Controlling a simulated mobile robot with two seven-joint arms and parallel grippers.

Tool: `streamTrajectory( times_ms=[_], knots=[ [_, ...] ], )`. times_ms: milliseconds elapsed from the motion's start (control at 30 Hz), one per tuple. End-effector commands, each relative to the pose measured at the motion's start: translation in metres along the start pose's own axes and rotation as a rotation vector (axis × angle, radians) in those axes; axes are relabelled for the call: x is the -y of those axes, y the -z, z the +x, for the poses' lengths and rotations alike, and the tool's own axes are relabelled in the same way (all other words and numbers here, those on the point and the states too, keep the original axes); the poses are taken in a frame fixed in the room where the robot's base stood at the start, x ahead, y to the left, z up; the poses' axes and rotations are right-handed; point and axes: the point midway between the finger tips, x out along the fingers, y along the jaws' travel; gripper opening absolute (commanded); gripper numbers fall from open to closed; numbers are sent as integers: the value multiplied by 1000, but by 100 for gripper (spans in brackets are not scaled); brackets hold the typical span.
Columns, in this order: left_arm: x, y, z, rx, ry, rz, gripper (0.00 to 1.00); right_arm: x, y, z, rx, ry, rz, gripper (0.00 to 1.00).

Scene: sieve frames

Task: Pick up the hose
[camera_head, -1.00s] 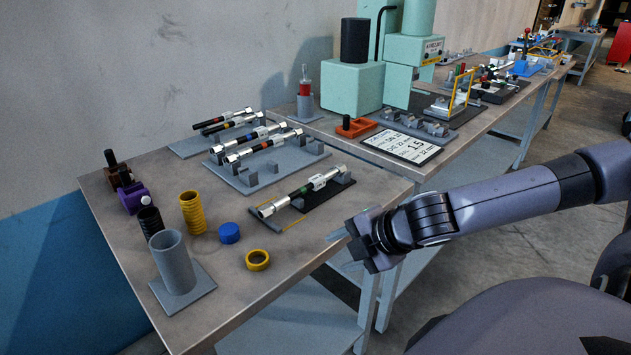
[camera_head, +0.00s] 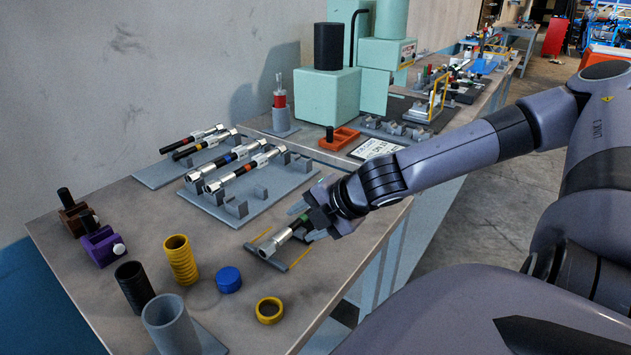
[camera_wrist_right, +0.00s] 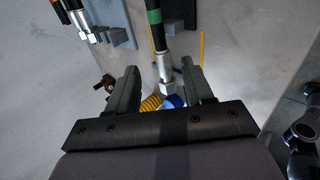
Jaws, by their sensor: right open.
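The hose (camera_head: 280,239) with a green band and silver end fittings lies on a small stand with yellow edge lines near the table's front edge. My right gripper (camera_head: 303,228) is over its right part and hides that end. In the right wrist view the gripper (camera_wrist_right: 159,68) is open. The hose (camera_wrist_right: 158,42) runs lengthwise between its fingers, with a silver fitting toward the palm. I cannot tell how far above the hose the fingers are. My left gripper is not in view.
Other hoses (camera_head: 243,172) lie on grey racks behind. A grey cup (camera_head: 170,325), black cylinder (camera_head: 134,287), yellow ribbed cylinder (camera_head: 180,260), blue cap (camera_head: 229,280) and yellow ring (camera_head: 269,310) stand at the front left. A green machine (camera_head: 327,98) stands at the back.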

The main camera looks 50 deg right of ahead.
Motion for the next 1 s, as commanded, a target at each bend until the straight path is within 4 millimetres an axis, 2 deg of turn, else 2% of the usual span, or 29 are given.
streamTrajectory(
  times_ms=[233, 500, 800, 1000],
  knots=[
    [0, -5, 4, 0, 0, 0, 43, 4, 1, 18, -2, 2, 6, 51],
    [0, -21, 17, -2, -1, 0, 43, 8, -1, 37, 3, 4, 0, 51],
    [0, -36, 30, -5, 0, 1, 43, 7, 0, 50, 4, 3, -1, 51],
    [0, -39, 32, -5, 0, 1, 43, 4, 1, 52, 1, 1, -1, 51]
  ],
)
